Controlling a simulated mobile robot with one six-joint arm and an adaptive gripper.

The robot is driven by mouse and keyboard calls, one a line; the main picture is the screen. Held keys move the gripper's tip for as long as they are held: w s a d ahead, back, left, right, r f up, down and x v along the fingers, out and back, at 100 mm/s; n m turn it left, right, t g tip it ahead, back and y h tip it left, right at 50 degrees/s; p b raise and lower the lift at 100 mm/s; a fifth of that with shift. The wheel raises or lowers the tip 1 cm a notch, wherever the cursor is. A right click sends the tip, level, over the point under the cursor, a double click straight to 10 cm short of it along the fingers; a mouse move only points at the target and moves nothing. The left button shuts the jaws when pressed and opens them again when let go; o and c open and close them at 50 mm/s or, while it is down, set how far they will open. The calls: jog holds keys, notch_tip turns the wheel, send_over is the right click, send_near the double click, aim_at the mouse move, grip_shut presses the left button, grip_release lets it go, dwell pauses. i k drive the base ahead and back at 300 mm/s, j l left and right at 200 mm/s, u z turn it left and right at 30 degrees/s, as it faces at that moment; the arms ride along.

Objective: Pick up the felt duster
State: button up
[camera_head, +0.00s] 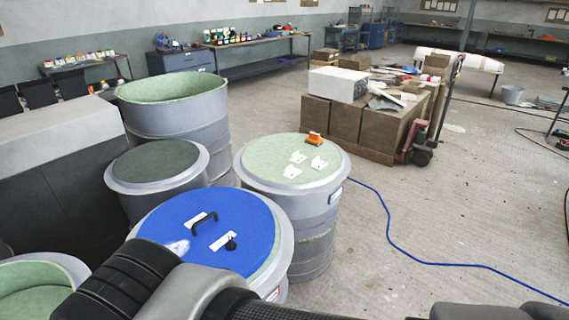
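A small orange block with a darker lower part (314,139) lies near the far edge of the pale green top of a grey drum (263,168). It may be the felt duster, but it is too small to be sure. Nothing touches it that I can see. Parts of my arm cross the bottom of the view, well nearer than the orange block. My gripper's fingers are not in view.
White pieces (297,158) lie on the same green top. A nearer blue lid (250,225) carries a raised black handle (204,220) and knob (231,243). Other drums stand left. A loaded pallet (375,155) stands behind. Floor at right is open, crossed by a blue hose (392,240).

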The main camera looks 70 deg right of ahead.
aim_at(314, 139)
jog(key=z, duration=2)
jog(key=i+j+z, duration=0.15)
jog(key=z, duration=0.2)
jog(key=i+j+z, duration=0.3)
